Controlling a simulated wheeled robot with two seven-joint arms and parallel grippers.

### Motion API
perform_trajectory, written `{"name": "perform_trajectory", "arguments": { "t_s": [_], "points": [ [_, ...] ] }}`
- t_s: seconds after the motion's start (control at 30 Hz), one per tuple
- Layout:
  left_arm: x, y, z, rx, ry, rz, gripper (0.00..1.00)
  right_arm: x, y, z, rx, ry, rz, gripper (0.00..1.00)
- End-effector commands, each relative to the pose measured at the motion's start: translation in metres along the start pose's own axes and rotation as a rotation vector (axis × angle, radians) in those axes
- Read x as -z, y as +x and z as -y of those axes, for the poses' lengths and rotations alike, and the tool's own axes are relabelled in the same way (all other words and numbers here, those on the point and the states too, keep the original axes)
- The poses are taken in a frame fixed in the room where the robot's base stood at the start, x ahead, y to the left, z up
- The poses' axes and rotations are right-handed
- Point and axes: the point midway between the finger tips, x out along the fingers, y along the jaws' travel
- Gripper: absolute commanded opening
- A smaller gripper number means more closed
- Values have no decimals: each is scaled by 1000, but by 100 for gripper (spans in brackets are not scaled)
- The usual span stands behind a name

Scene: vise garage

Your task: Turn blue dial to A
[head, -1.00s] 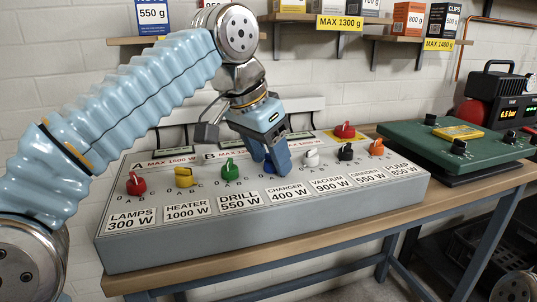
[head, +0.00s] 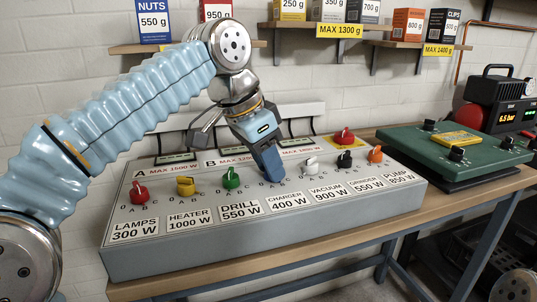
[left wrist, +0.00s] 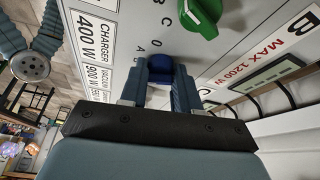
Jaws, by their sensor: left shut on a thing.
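The blue dial (left wrist: 168,64) is a small knob on the grey panel (head: 270,235), above the CHARGER 400 W label (head: 289,200). In the left wrist view it sits between the two fingers of my left gripper (left wrist: 167,85), which is shut on it. In the head view the left gripper (head: 270,176) points down at the panel and its fingers hide the dial. Letters and a 0 are printed around the dial; which mark it points at cannot be told. My right gripper is not in view.
The green dial (head: 231,178) stands close on the left, with the yellow (head: 186,187) and red (head: 138,193) dials beyond. The white (head: 310,167), black (head: 345,159) and orange (head: 375,155) dials are on the right. A red knob (head: 344,136) stands behind.

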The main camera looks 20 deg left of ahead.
Motion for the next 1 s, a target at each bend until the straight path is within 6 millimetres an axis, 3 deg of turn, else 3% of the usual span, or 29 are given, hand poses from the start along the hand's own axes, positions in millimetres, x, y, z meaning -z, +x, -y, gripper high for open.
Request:
{"name": "perform_trajectory", "arguments": {
  "t_s": [0.27, 0.6, 1.0],
  "points": [
    [1, -2, 3, -97, 230, 0, 1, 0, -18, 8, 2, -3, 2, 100],
    [2, 0, 5, -195, 475, -3, 1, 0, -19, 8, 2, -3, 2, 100],
    [2, 0, 6, -251, 609, -3, 1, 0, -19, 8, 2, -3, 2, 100]
  ]
}}
